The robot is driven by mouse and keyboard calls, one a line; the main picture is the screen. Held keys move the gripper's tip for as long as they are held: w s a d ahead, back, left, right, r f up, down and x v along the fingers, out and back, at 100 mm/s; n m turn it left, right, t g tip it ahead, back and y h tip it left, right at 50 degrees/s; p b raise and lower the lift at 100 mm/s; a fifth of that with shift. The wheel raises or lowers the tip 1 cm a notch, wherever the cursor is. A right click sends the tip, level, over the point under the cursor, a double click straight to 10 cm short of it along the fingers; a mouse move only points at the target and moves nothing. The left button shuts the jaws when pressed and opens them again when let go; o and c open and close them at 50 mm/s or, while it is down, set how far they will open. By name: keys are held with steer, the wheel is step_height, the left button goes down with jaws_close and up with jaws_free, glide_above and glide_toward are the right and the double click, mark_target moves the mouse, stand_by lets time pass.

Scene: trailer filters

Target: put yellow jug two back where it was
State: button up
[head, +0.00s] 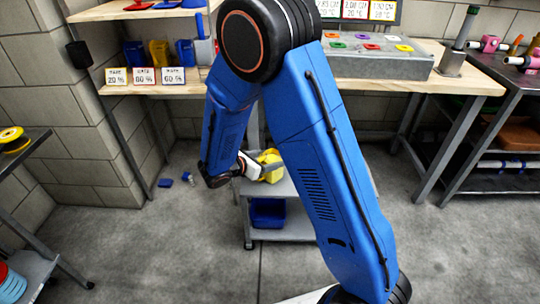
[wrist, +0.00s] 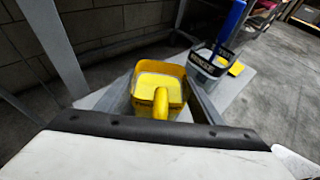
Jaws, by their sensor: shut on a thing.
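A yellow jug (head: 270,165) shows just past my gripper (head: 252,167) in the head view, over the upper shelf of a grey trolley. In the wrist view the yellow jug (wrist: 158,88) is upright, with pale yellow contents inside and its handle toward me. My gripper (wrist: 160,118) is shut on the jug at the handle; the fingertips are mostly hidden. I cannot tell whether the jug touches the trolley. Another yellow jug (head: 158,52) stands between two blue ones on the wooden shelf at the left. No number shows on the held jug.
The trolley (head: 288,187) has a blue bin (head: 267,212) on its lower shelf. Percentage cards (head: 145,76) line the left shelf's front edge. A grey container (wrist: 208,65) sits beyond the jug. Small blue pieces (head: 187,177) lie on the floor. A workbench (head: 470,78) stands right.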

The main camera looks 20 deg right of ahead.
stand_by(0.3)
steer(key=o, duration=1.6)
steer(key=shift+f, duration=0.1)
